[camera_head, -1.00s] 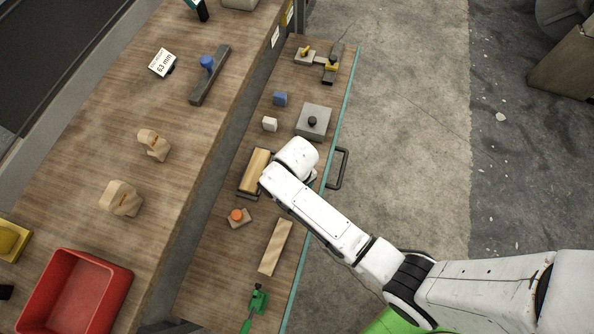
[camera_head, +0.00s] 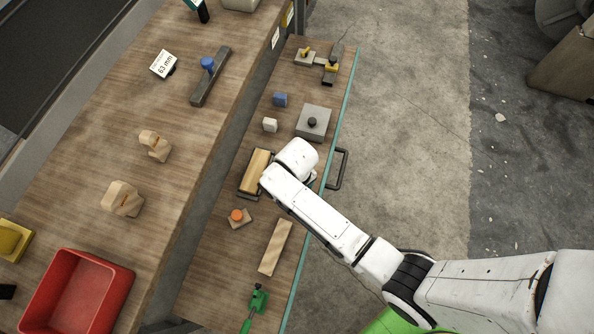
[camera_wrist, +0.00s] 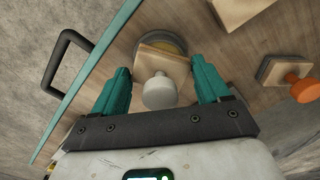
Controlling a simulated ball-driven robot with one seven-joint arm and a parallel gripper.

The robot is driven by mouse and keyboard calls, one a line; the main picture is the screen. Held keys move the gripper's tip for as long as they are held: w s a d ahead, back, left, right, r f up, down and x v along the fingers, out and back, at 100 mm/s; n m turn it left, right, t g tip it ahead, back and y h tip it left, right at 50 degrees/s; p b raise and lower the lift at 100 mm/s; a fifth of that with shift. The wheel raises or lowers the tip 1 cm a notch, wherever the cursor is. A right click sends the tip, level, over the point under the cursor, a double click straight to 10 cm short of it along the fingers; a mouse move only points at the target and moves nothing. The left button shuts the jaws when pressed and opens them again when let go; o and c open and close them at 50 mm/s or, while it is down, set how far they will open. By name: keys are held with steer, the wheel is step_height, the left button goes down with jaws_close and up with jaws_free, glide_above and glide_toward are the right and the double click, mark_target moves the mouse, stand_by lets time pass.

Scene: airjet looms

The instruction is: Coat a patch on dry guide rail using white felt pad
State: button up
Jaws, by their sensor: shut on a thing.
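In the wrist view my gripper (camera_wrist: 161,67) has its teal fingers on either side of a square wooden pad with a pale knob (camera_wrist: 159,91). It is shut on this pad. The pad's underside is hidden, so I cannot see its felt. In the head view my white wrist hides the gripper and pad. A wooden bar in a dark frame (camera_head: 257,171) lies left of my wrist, and a bare wooden bar (camera_head: 275,247) lies nearer. I cannot tell which is the guide rail.
An orange-knobbed block (camera_head: 239,218) lies near the framed bar. A dark handle (camera_head: 340,168) juts past the bench edge.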

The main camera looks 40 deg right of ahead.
steer(key=shift+s, duration=0.1)
stand_by(0.3)
step_height(320, 180, up, 7)
steer(key=p, duration=0.8)
stand_by(0.7)
